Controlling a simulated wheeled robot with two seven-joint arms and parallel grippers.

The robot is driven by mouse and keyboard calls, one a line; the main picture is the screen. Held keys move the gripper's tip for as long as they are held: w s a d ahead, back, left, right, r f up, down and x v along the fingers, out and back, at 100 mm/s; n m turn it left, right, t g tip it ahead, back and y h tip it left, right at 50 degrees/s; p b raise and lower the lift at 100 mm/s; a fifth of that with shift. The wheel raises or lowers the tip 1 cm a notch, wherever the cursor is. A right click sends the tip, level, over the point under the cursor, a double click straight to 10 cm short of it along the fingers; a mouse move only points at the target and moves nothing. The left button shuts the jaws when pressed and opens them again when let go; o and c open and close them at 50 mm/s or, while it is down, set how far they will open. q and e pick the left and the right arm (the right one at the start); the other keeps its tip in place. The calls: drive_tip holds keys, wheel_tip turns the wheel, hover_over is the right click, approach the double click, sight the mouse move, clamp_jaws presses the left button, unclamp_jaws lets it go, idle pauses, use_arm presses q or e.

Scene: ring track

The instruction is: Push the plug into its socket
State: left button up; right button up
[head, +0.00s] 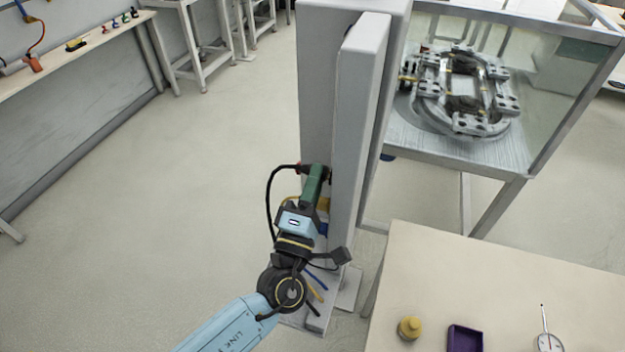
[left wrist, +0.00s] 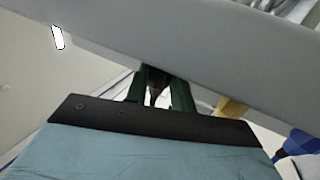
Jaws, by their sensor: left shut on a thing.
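My left gripper (head: 318,172) has green fingers and reaches up beside the tall grey post (head: 347,120). In the left wrist view the green fingers (left wrist: 165,92) are shut on a dark thing (left wrist: 155,84), which looks like the plug. Its front end is hidden behind the grey panel edge (left wrist: 190,45). A black cable (head: 270,195) loops at the left of the gripper up to its fingertips. The socket cannot be made out; I cannot tell whether the plug touches it. My right gripper is not in view.
A yellow part (head: 323,203) and a blue part (head: 322,229) sit low on the post, close to the gripper. A bench (head: 480,275) with a yellow bottle (head: 409,328), purple tray (head: 465,338) and dial gauge (head: 548,342) stands at right. Floor at left is clear.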

use_arm(q)
drive_tip(key=shift+s+d, duration=0.1)
drive_tip(key=shift+d, duration=0.2)
drive_tip(key=o, duration=1.1)
drive_tip(key=shift+c, duration=0.2)
drive_tip(key=b+v, duration=0.3)
drive_tip(key=v, duration=1)
drive_tip(key=shift+s, duration=0.2)
